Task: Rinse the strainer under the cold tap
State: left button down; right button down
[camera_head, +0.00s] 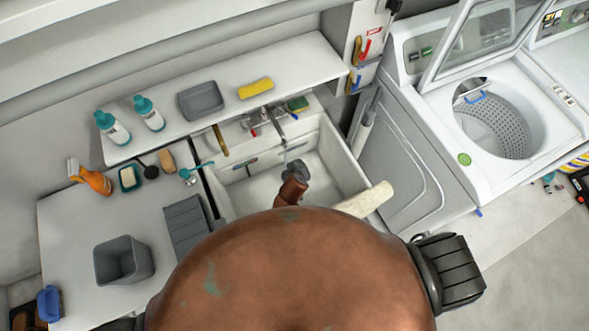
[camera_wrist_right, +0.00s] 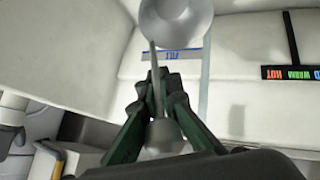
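In the right wrist view, the strainer is a round grey metal bowl (camera_wrist_right: 178,20) on a thin handle. My right gripper (camera_wrist_right: 158,78) is shut on the handle, and the bowl extends past the fingertips. In the head view the right gripper (camera_head: 294,174) is inside the white sink (camera_head: 240,194), below the spout; the strainer is hard to tell from it there. The tap (camera_head: 268,120) is on the sink's back edge, with small red and blue parts. A pale vertical strip shows beside the strainer in the wrist view; I cannot tell if it is water.
A shelf above the sink holds two bottles (camera_head: 149,115), a grey tub (camera_head: 201,100) and a yellow sponge (camera_head: 255,88). The left counter holds an orange spray bottle (camera_head: 92,178) and a grey bin (camera_head: 122,260). An open washing machine (camera_head: 490,125) stands at right.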

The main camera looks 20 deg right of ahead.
jog(key=shift+s+a+p, duration=0.15)
jog(key=shift+s+p, duration=0.25)
jog(key=shift+s, duration=1)
jog(key=shift+s+a+p, duration=0.15)
jog(key=shift+s+p, duration=0.25)
jog(key=shift+s, duration=0.95)
jog(key=shift+s+f, duration=0.1)
